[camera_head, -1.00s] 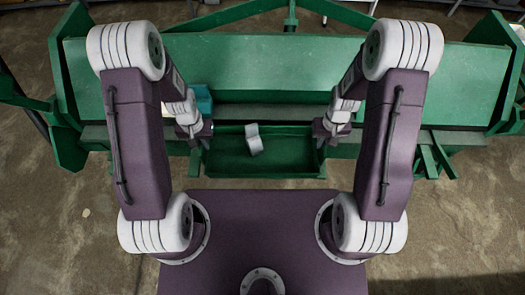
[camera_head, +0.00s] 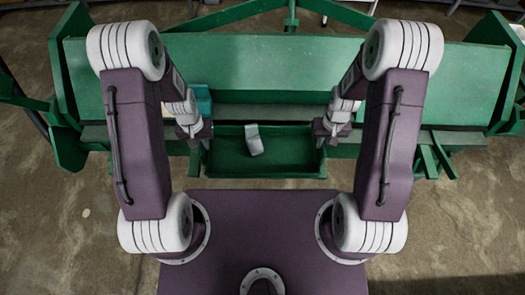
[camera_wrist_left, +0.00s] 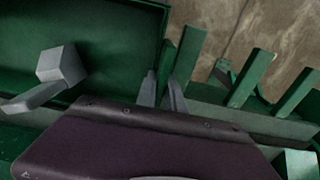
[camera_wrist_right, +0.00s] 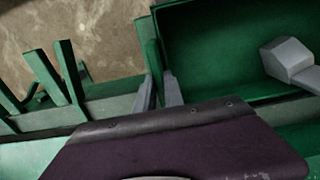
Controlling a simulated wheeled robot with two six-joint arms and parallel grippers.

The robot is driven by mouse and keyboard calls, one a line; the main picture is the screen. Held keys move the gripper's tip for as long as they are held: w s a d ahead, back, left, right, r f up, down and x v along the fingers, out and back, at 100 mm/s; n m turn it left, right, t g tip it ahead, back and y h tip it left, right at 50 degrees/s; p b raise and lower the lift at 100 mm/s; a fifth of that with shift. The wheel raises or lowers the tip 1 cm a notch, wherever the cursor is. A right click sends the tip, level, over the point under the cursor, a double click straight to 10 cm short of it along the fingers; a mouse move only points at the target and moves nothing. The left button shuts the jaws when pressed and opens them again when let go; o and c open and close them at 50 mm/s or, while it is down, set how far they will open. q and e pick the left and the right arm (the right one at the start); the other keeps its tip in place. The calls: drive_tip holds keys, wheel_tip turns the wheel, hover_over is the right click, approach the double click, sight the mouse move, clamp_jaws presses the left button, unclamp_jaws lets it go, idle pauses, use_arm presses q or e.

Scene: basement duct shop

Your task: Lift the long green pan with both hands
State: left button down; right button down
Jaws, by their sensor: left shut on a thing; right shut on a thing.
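The long green pan (camera_head: 290,158) is an open shallow tray at the front of the green bench, in the middle of the head view. A light grey block-like piece (camera_head: 254,143) lies inside it, left of centre. My left gripper (camera_head: 203,141) is shut on the pan's left end; in the left wrist view its fingers (camera_wrist_left: 164,92) straddle a green upright part there. My right gripper (camera_head: 321,141) is shut on the right end; in the right wrist view its fingers (camera_wrist_right: 158,92) straddle a similar part. The pan looks about level. Its underside is hidden.
The green bench (camera_head: 270,68) spans the scene behind the pan. A teal box (camera_head: 203,98) stands behind my left gripper. Green slats (camera_head: 437,155) stick out at the right front. Bare concrete floor (camera_head: 450,235) lies in front.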

use_arm(q)
drive_tip(key=shift+w+r, duration=0.1)
drive_tip(key=shift+r, duration=0.05)
use_arm(e)
drive_tip(key=shift+w+r, duration=0.1)
idle(0.3)
